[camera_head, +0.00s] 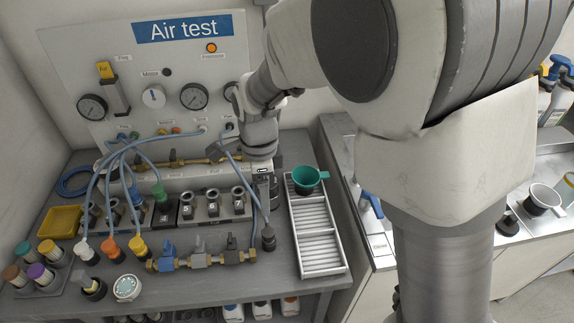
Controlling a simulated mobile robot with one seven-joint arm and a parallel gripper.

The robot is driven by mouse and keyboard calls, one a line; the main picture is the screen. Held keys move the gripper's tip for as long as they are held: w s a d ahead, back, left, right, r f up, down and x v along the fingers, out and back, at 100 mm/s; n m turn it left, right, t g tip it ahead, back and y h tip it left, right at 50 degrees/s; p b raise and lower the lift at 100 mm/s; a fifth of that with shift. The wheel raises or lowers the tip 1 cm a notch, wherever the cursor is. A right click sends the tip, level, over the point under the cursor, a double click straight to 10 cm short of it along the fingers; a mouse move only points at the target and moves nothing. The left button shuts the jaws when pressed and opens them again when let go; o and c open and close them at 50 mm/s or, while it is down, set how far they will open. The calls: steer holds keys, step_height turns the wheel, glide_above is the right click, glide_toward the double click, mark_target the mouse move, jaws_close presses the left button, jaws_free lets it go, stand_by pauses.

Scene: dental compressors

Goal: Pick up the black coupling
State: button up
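A black coupling (268,239) stands on the bench at the end of a blue hose, just right of a row of brass-fitted valves. My gripper (268,198) points down above it and slightly behind it in the picture, beside the right end of the row of grey sockets. The fingers are small and dark in this view, and I cannot tell whether they are open or shut. A gap of bench shows between the fingertips and the coupling, which appears to be outside the grip.
White (87,252), orange (110,248) and yellow (137,247) couplings stand to the left on blue hoses. The valve row (199,259) lies close left of the black coupling. A slatted tray (319,246) with a green funnel (308,179) stands right. Gauges fill the panel (165,72) behind.

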glide_above(268, 232)
step_height(268, 232, down, 12)
steer(key=shift+s+a+b, duration=0.15)
steer(key=shift+b, duration=0.2)
steer(key=shift+f, duration=2.95)
jaws_close()
